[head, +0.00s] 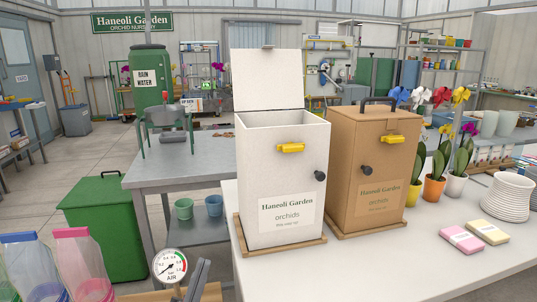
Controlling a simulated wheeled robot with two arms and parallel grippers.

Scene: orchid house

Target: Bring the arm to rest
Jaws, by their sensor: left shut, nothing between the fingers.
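My left gripper (197,279) shows at the bottom edge of the head view, left of centre. Only its grey finger end is in the picture. It is shut and empty, just right of the round air gauge (170,266). It is apart from the white orchid box (262,175), which stands on the table behind it and to the right with its lid raised. My right gripper is not in view.
A tan box (372,165) with a closed lid stands beside the white one on the white table (385,262). Potted orchids (436,170), a ribbed white pot (509,196) and two small packets (462,239) are at the right.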

